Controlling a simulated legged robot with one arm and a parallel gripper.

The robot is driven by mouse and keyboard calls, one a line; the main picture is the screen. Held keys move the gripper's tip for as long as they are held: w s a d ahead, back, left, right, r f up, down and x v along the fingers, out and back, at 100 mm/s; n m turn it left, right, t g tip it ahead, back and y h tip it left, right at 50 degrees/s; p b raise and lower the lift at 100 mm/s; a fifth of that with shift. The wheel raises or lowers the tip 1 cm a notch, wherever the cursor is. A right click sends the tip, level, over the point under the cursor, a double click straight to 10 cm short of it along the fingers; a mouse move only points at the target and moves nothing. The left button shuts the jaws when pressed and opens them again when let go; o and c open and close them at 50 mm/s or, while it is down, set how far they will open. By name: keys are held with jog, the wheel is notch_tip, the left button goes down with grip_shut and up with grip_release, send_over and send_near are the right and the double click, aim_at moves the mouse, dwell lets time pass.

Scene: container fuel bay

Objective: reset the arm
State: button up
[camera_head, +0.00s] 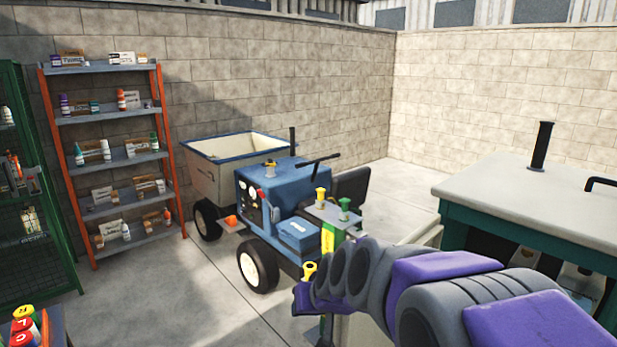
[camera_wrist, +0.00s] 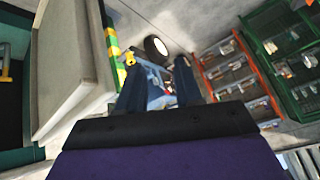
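My arm, purple and grey, reaches in from the lower right of the head view toward the blue tractor (camera_head: 290,200). Its far end hides part of the floor and the tractor's near side. In the wrist view my gripper (camera_wrist: 159,78) has its two dark fingers spread apart, with a gap between them. Nothing is seen held in it. A blue part of the tractor (camera_wrist: 157,92) shows through the gap, and a tractor wheel (camera_wrist: 156,46) lies beyond the fingertips. I cannot tell the exact distance from the fingers to the tractor.
A bench with a pale top (camera_head: 540,200) stands close on the right. A trailer (camera_head: 235,150) is behind the tractor. An orange-framed shelf (camera_head: 110,150) with bottles and boxes and a green cage rack (camera_head: 35,200) stand left. Floor (camera_head: 180,290) between rack and tractor is clear.

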jog(key=s+d+f+g+h, duration=0.1)
jog(key=s+d, duration=0.3)
jog(key=s, duration=0.7)
jog(key=s+d+f+m+g+h, duration=0.1)
jog(key=s+d+f+g, duration=0.3)
jog(key=s, duration=0.8)
jog(key=s+d+f+m+g+h, duration=0.1)
jog(key=s+d+f+g, duration=0.1)
jog(key=s+d, duration=0.4)
jog(key=s+g, duration=0.1)
jog(key=s, duration=0.4)
jog(key=shift+s+f+h, duration=0.15)
jog(key=shift+s+h, duration=0.05)
jog(key=shift+h, duration=0.1)
jog(key=shift+w, duration=0.1)
